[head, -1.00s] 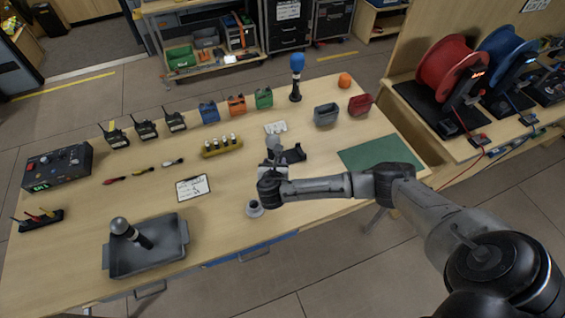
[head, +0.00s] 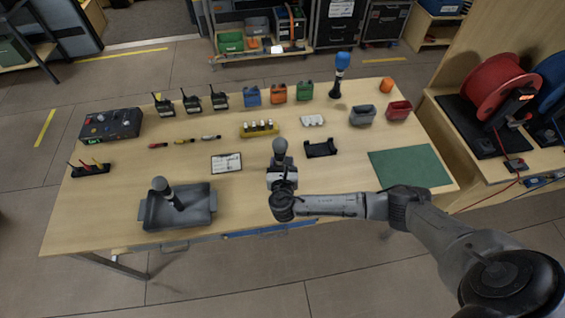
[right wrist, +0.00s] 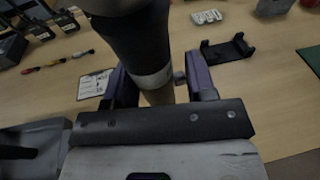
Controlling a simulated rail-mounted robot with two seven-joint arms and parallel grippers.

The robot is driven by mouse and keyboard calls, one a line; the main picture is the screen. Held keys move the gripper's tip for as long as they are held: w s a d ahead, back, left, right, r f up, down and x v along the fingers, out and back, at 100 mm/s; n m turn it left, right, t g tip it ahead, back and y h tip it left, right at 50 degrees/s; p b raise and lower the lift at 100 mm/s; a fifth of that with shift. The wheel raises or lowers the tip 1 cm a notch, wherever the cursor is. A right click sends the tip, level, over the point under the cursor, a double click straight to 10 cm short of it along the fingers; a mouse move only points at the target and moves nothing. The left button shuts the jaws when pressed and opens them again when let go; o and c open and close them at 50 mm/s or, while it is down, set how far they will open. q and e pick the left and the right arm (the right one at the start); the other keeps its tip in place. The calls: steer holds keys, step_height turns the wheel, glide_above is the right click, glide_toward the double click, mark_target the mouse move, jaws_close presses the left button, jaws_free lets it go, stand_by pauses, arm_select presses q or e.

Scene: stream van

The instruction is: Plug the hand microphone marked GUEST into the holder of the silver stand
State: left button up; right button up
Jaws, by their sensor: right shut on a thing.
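My right gripper (head: 281,178) is shut on a dark hand microphone (head: 280,148) with a grey head, held upright near the table's front edge. In the right wrist view the microphone (right wrist: 140,45) stands between the fingers, with a pale band low on its body; no marking is readable. The silver stand does not show now; my right gripper and wrist cover the spot where a small round silver base showed earlier. I cannot tell whether the microphone touches the holder. A second grey-headed microphone (head: 168,193) leans in the grey tray. My left gripper is not in view.
The grey tray (head: 150,217) lies left of my gripper. A black cradle (head: 320,149), a clipboard (head: 226,163) and a battery rack (head: 259,130) lie behind. A blue-headed microphone (head: 342,62) stands farther back. A green mat (head: 410,166) lies right. Bare wood lies between tray and gripper.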

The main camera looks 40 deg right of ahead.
steer(key=shift+r, duration=0.1)
steer(key=shift+p, duration=0.55)
steer(key=shift+f+b, duration=0.9)
steer(key=shift+f, duration=0.5)
steer(key=shift+f+b, duration=0.55)
steer(key=shift+f, duration=0.45)
steer(key=shift+f, duration=0.5)
steer(key=shift+f+b, duration=0.65)
steer(key=shift+f+b, duration=0.4)
steer(key=shift+f, duration=0.3)
